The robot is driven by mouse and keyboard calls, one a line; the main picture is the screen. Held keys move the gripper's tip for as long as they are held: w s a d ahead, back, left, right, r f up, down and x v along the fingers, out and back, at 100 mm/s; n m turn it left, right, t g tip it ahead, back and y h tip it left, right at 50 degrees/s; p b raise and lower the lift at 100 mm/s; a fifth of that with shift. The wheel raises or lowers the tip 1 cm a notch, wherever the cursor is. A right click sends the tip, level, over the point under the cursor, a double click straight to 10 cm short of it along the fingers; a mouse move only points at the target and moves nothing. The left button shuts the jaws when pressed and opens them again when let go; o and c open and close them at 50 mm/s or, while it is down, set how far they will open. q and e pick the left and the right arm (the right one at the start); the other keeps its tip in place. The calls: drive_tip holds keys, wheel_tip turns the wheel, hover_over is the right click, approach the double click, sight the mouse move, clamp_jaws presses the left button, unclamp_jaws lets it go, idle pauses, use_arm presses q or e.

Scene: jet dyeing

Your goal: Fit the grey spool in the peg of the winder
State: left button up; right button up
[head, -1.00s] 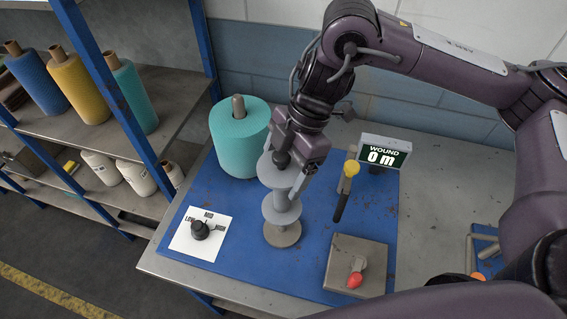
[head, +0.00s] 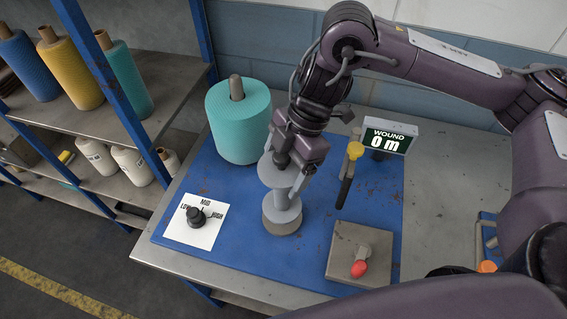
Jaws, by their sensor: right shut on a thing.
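The grey spool (head: 283,211), with a wide flange at top and bottom, stands about upright in the head view. My right gripper (head: 287,164) is shut on its upper part from above. The spool's lower flange is at or just above the round brown base (head: 282,229) of the winder on the blue board. The peg is hidden, so I cannot tell how far the spool is down on it.
A teal yarn cone (head: 238,122) stands behind the spool. Around it are a speed dial (head: 197,217) at left, a yellow-topped lever (head: 350,168), the "WOUND 0 m" display (head: 389,136) and a red-handled switch box (head: 360,254) at right. A shelf (head: 110,118) stands at far left.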

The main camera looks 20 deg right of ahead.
drive_tip(key=shift+f+b, duration=1.35)
drive_tip(key=shift+f, duration=1)
drive_tip(key=o, duration=1.2)
drive_tip(key=shift+v, duration=3.9)
